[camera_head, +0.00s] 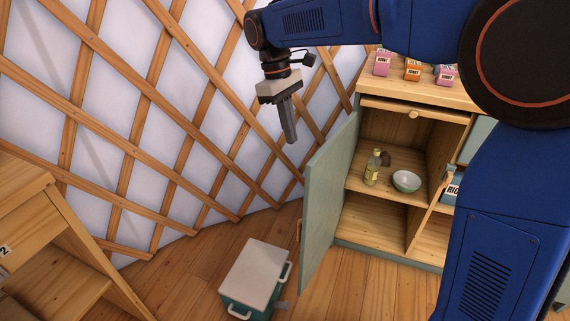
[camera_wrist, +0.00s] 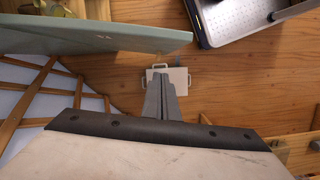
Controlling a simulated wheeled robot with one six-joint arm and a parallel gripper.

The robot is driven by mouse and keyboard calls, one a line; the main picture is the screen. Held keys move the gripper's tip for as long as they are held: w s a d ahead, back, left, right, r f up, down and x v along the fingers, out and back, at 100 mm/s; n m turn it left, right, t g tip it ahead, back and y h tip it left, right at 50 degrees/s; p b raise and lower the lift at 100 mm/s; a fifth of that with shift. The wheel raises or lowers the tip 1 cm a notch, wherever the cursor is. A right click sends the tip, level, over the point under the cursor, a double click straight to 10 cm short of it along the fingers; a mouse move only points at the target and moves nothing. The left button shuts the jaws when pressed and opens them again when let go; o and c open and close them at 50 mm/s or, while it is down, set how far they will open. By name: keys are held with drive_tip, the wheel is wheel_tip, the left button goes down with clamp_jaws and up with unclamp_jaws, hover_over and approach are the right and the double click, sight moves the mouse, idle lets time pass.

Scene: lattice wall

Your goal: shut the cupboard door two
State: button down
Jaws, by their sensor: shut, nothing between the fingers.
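A cupboard (camera_head: 432,178) stands at the right in the head view. Its pale green door (camera_head: 327,205) is swung wide open on the left side, with a wooden handle (camera_head: 299,230) near its free edge. The door also shows at the upper left in the wrist view (camera_wrist: 100,37). No number can be read on it. My gripper (camera_head: 291,140) points down, shut and empty, in front of the lattice wall and left of the door's top. It appears apart from the door. In the wrist view the shut fingers (camera_wrist: 167,112) are in the middle, over the floor.
A teal box with a white lid (camera_head: 256,266) stands on the floor left of the door. A bottle (camera_head: 372,169) and a bowl (camera_head: 406,181) are on the cupboard shelf. Small boxes (camera_head: 412,70) stand on its top. A wooden unit (camera_head: 40,240) marked 2 is at left.

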drive_tip(key=s+d+x, duration=0.1)
drive_tip(key=d+x, duration=0.1)
drive_tip(key=x, duration=0.8)
drive_tip(key=shift+s, duration=0.35)
drive_tip(key=shift+d, duration=0.1)
